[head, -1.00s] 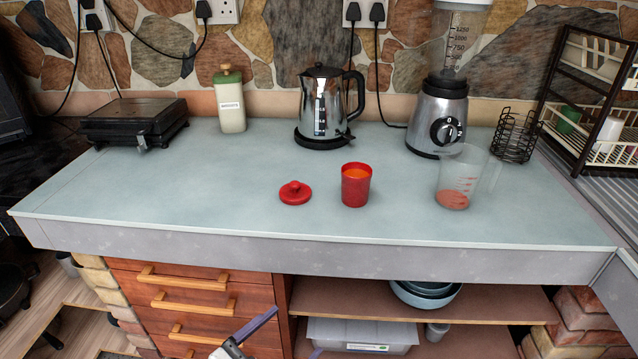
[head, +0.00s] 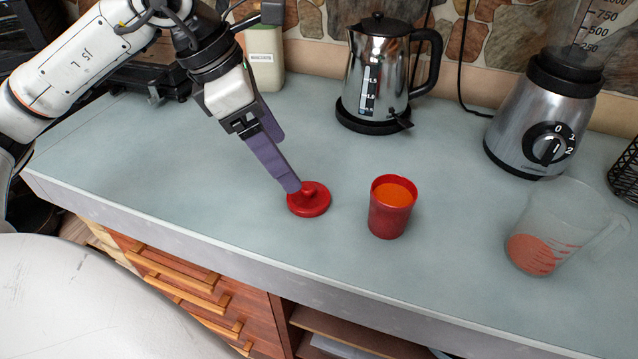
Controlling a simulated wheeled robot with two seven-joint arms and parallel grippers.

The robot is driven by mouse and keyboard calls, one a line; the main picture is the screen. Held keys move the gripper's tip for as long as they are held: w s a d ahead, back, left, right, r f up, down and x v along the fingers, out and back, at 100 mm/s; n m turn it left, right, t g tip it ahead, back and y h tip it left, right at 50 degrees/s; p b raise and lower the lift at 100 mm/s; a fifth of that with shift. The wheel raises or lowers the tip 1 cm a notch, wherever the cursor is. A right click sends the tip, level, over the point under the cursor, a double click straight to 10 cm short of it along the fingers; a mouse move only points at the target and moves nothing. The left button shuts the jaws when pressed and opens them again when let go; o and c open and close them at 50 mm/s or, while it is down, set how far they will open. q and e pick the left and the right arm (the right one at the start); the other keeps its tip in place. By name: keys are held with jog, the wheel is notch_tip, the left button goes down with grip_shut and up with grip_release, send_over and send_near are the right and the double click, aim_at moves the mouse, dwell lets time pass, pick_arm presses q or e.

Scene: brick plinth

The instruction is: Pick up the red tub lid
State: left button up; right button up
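The red tub lid (head: 317,205) lies flat on the counter, round with a small knob on top. My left gripper (head: 287,163) reaches down to it from the upper left, its purple fingers apart. The nearer fingertip overlaps the lid's back left part beside the knob; whether it touches cannot be told. The farther finger shows behind and higher up. The red tub (head: 389,212), with orange contents, stands open just right of the lid. My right gripper is not in view.
A kettle (head: 375,75) stands behind the lid, and a cream bottle (head: 266,70) stands behind my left arm. A blender (head: 545,125) and a clear measuring jug (head: 560,225) stand at the right. The counter (head: 200,205) is clear left of the lid.

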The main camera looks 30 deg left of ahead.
aim_at(308, 194)
pick_arm(q)
jog(key=x, duration=0.9)
jog(key=shift+s+d+f, duration=0.1)
jog(key=shift+f, duration=0.1)
jog(key=shift+c, duration=0.4)
jog(key=c, duration=1)
